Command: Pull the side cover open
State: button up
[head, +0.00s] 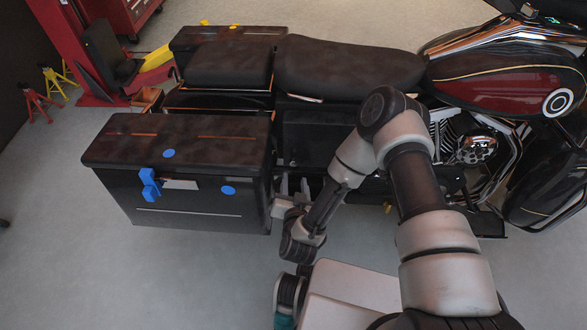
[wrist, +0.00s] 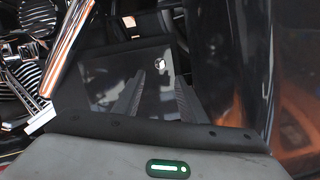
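The side cover (head: 312,138) is a dark, glossy panel below the seat, between the saddlebag and the engine. It looks closed against the motorcycle. In the wrist view the cover (wrist: 110,75) fills the middle, with a small round silver lock or knob near its upper right. My gripper (head: 294,180) is at the cover's lower left, beside the saddlebag. In the wrist view my gripper (wrist: 160,82) shows two grey ribbed fingers apart, pointing at the cover, with nothing seen between them. I cannot tell whether the fingertips touch it.
The black saddlebag (head: 205,190) with blue markers stands close to the left of my gripper. The seat (head: 345,68) overhangs above. Chrome engine parts (head: 475,145) lie to the right. A red lift post (head: 75,45) and small stands are at the back left. Floor at the lower left is clear.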

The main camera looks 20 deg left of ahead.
aim_at(293, 164)
jog(key=b+x, duration=0.2)
jog(key=x, duration=0.7)
jog(key=shift+w, duration=0.15)
grip_shut()
